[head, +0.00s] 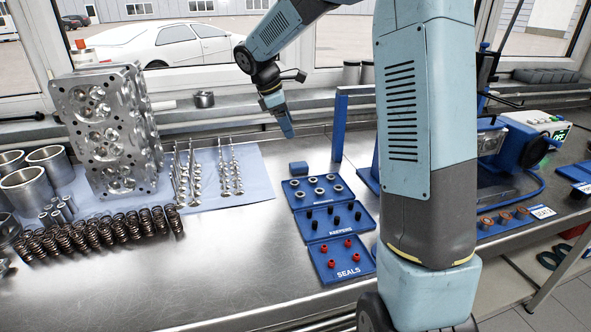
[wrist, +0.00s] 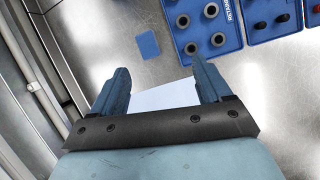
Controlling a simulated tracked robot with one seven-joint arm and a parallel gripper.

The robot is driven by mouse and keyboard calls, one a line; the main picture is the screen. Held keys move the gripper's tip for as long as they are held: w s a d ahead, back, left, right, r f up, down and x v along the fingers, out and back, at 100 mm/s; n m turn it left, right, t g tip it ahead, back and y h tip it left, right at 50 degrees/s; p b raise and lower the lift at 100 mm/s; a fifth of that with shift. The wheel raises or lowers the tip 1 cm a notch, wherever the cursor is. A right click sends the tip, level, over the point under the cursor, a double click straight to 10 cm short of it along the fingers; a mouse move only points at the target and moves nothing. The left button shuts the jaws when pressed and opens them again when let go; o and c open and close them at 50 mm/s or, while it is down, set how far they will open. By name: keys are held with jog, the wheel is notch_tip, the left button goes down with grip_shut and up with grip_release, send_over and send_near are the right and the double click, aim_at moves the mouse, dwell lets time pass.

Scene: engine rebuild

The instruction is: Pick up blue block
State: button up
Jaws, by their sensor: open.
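The blue block (head: 299,168) sits on the metal bench just behind the blue parts trays in the head view. In the wrist view the blue block (wrist: 148,45) lies flat on the bare bench, ahead of the fingers and next to a tray corner. My gripper (head: 288,133) is above the bench, to the left of and farther back than the block. In the wrist view my gripper (wrist: 161,77) has its two blue fingers spread wide with nothing between them. The block is apart from both fingers.
Blue trays (head: 292,206) with rings, keepers and seals lie in front of the block. A blue post (head: 338,128) stands to its right. A cylinder head (head: 108,130), valves (head: 188,177) and springs (head: 100,232) stand at left. The bench between cloth and trays is clear.

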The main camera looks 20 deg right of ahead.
jog(key=n, duration=0.2)
send_near(298, 164)
jog(key=x, duration=0.3)
jog(key=shift+w+f, duration=0.1)
jog(key=shift+f, duration=0.15)
jog(key=shift+x, duration=2.85)
jog(key=shift+s, duration=0.25)
jog(key=shift+c, duration=0.3)
jog(key=c, duration=1)
jog(key=shift+r, duration=0.1)
